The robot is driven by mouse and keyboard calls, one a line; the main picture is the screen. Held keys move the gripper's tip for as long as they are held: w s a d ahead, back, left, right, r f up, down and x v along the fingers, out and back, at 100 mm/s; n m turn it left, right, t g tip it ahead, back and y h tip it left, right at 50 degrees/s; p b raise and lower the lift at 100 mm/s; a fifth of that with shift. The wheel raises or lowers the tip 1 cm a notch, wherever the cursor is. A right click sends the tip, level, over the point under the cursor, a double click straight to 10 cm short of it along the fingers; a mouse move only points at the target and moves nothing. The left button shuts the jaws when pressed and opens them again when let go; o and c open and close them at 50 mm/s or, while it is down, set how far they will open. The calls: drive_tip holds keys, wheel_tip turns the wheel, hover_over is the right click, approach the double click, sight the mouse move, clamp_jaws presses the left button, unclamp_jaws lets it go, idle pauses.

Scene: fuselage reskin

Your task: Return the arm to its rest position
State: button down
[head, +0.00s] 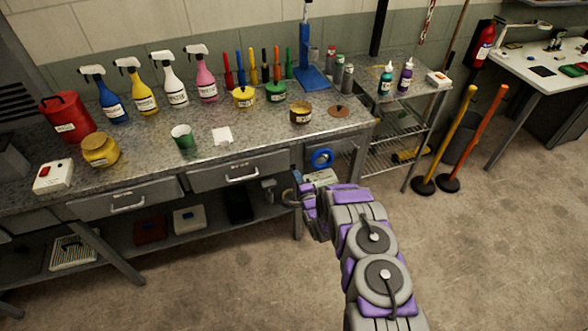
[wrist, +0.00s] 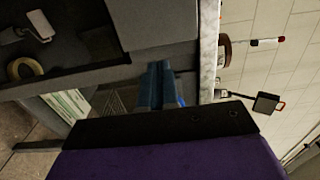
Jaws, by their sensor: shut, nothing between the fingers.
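My arm, grey with purple panels, reaches from the bottom right of the head view toward the front right corner of the workbench (head: 150,165). My gripper (head: 297,197) is at its end, below the bench top near the right bench leg. In the wrist view the gripper's two bluish fingers (wrist: 162,85) lie side by side, closed together with nothing between them. I cannot tell from the head view how far the gripper is from the bench front.
A wire rack (head: 395,150), yellow and orange posts (head: 472,140) stand to the right. The floor (head: 500,260) at lower right is clear.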

drive_tip(key=s, duration=0.6)
drive_tip(key=w+d+r+n+g+h+p, duration=0.15)
drive_tip(key=d+r+n+g+h, duration=0.3)
drive_tip(key=r, duration=0.55)
drive_tip(key=s+d+r+n+g, duration=0.3)
drive_tip(key=s+d+r+g, duration=0.25)
drive_tip(key=s+r, duration=0.55)
drive_tip(key=s+r+n+g, duration=0.2)
drive_tip(key=s+r, duration=0.3)
drive_tip(key=s, duration=0.9)
drive_tip(key=s+a+r+n+g, duration=0.1)
drive_tip(key=s+r+n+g, duration=0.2)
drive_tip(key=s, duration=1.2)
drive_tip(key=s+a+r+n+g, duration=0.1)
drive_tip(key=s+r+g, duration=0.3)
drive_tip(key=s+r, duration=0.4)
drive_tip(key=s+n, duration=0.1)
drive_tip(key=s, duration=0.6)
drive_tip(key=shift+r, duration=0.25)
